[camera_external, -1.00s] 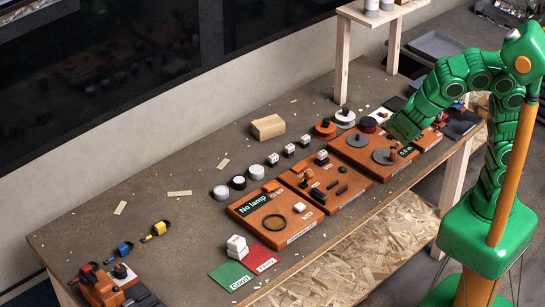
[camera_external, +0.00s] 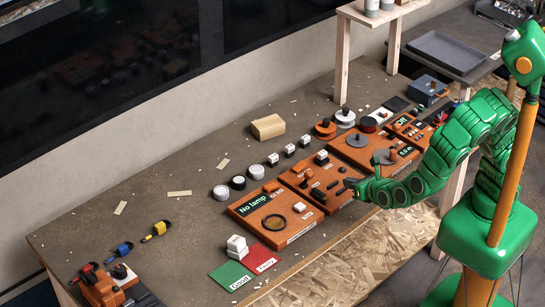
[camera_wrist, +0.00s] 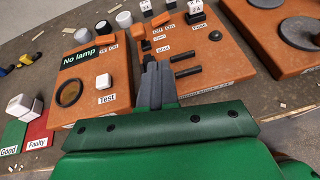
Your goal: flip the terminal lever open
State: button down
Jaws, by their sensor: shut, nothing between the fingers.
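The middle orange board (camera_external: 345,201) carries a small orange terminal block with a lever (camera_external: 305,178), beside several black pegs. In the wrist view the orange lever part (camera_wrist: 138,33) stands just beyond my fingertips, with small white labels to its right. Whether the lever is up or down is hard to tell at this size. My gripper (camera_wrist: 152,66) is shut and empty, its grey fingers pointing at the block over the board's left part. In the external view my gripper (camera_external: 349,186) is low at the board's right front edge. Its fingers partly hide the board.
Left of it is the "No lamp" board (camera_external: 272,216) with a ring and white test button. Right is a board with grey discs (camera_external: 357,141). White fuse blocks (camera_external: 289,149) line the back. Green (camera_external: 231,275) and red (camera_external: 259,258) cards lie front left.

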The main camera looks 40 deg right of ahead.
jog(key=shift+n+y, duration=0.7)
jog(key=shift+n, duration=0.2)
jog(key=a, duration=0.1)
jog(key=s+a+f, duration=0.1)
jog(key=s+a, duration=0.1)
jog(key=shift+a+f, duration=0.1)
jog(key=shift+f, duration=0.15)
send_near(310, 179)
jog(key=f, duration=0.1)
jog(key=w+f, duration=0.2)
jog(key=f, duration=0.1)
jog(key=shift+w+r, duration=0.55)
jog(key=shift+w, duration=0.25)
jog(key=shift+w+r, duration=0.35)
jog(key=shift+w, duration=0.5)
